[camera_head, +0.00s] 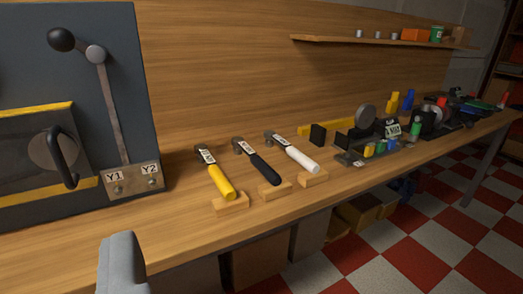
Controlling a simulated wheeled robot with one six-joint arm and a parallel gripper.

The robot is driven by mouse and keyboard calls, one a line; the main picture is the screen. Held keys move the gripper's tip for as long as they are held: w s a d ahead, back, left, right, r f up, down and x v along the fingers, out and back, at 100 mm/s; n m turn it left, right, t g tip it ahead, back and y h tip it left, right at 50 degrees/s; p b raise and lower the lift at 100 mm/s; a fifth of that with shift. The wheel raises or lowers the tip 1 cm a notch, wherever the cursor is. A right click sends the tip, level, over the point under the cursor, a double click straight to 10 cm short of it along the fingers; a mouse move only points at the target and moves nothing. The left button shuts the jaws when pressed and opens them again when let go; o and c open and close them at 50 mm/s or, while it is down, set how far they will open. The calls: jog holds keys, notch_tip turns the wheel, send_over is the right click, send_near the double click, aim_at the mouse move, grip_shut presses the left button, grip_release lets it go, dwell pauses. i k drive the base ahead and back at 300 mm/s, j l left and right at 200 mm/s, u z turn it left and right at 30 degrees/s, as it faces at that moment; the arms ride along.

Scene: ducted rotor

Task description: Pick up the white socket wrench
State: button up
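The white socket wrench (297,156) has a dark metal head at its far left end and a white handle pointing toward the front right. It rests on a small wooden block on the workbench, rightmost of three similar tools. A grey finger-like part of my gripper (121,262) shows at the bottom left edge, well apart from the wrench and nearer to me. Only this one part is in view, so its opening is hidden. Nothing is seen held.
A black-handled tool (258,163) and a yellow-handled tool (217,176) lie left of the white one. A dark panel (120,80) with a lever stands at left. Cluttered parts cover the bench's right side. A shelf (380,41) hangs above. The bench (165,235) front is clear.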

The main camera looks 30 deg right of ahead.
aim_at(270, 136)
jog(key=i+l+z, duration=0.3)
jog(key=l, duration=0.2)
jog(key=i+l+z, duration=0.3)
jog(key=i+l, duration=0.1)
jog(key=i, duration=0.05)
